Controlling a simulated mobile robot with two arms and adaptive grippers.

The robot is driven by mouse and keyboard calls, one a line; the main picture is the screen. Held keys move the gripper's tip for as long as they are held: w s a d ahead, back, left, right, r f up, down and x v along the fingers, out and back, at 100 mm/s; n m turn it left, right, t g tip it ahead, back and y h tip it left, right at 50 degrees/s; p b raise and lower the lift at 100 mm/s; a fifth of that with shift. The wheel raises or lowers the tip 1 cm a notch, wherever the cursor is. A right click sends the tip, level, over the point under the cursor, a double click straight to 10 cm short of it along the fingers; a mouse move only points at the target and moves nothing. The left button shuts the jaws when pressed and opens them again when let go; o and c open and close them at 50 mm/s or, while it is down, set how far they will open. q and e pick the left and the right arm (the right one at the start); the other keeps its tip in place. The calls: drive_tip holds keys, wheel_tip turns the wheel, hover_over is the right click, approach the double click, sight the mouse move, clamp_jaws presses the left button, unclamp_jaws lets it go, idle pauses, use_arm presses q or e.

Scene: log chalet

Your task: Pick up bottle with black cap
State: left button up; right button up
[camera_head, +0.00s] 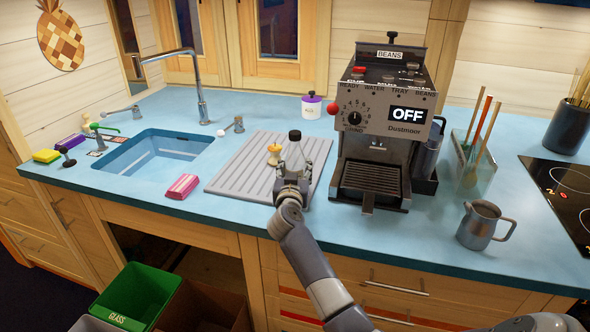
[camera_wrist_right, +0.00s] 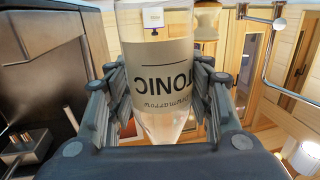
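The clear bottle with a black cap (camera_head: 295,135) is upright over the ribbed grey drainboard (camera_head: 226,181), left of the coffee machine. In the right wrist view the bottle (camera_wrist_right: 165,85) appears upside down, with a pale label reading TONIC. My right gripper (camera_head: 293,172) is at the bottle in the head view and hides its lower part. In the wrist view its fingers (camera_wrist_right: 160,100) lie against both sides of the bottle and look closed on it. Whether the bottle's base touches the drainboard is hidden. My left gripper is not in view.
An apple core (camera_head: 274,152) is just left of the bottle. The coffee machine (camera_head: 385,125) stands close on the right. A purple-lidded jar (camera_head: 311,105) is behind. The sink (camera_head: 155,155) and a pink packet (camera_head: 182,187) are left; a metal pitcher (camera_head: 482,225) is right.

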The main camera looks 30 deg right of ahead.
drive_tip(key=shift+c, duration=0.9)
